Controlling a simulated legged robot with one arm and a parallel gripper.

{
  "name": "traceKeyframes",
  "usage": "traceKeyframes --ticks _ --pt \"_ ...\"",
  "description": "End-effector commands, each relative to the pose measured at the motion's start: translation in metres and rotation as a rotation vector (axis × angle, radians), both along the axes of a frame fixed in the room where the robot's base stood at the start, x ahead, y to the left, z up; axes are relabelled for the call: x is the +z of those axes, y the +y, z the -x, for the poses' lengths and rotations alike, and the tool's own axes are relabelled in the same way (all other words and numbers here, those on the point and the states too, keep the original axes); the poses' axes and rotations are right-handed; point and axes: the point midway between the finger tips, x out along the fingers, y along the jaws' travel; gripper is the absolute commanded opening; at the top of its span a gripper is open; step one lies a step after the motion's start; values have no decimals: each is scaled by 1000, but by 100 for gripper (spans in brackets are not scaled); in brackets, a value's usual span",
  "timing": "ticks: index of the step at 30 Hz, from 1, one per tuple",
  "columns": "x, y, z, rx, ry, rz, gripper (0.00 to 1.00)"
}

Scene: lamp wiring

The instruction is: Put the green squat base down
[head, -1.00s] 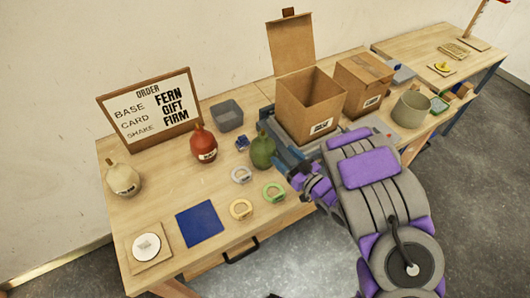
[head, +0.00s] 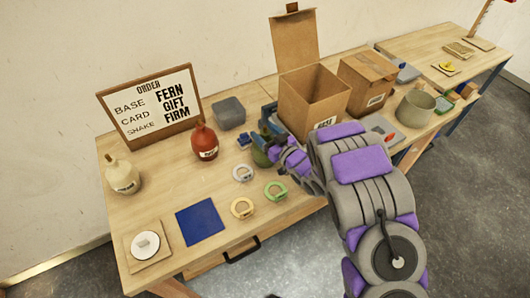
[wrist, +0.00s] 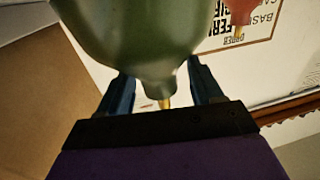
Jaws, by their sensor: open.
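The green squat base (head: 261,157) stands on the bench, left of the open cardboard box, partly hidden by my gripper. My gripper (head: 270,132) is at its upper part. In the wrist view, the green base (wrist: 140,35) fills the top centre, picture inverted, with its narrow neck and brass tip toward the palm. The blue fingers of my gripper (wrist: 162,88) are spread on both sides of the neck, with gaps showing. The jaws are open.
The open box (head: 312,105) is close on the right. A blue mat (head: 200,221) lies empty at the front.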

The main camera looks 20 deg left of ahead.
Motion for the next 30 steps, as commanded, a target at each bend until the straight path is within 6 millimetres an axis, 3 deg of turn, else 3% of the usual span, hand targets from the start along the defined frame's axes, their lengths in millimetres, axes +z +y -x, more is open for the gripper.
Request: traceKeyframes --ticks 7,27,30 --pt "0 1 -1 -1 0 0 63" --pt "0 1 -2 -2 1 0 0" --pt "0 1 -2 -2 1 0 0"
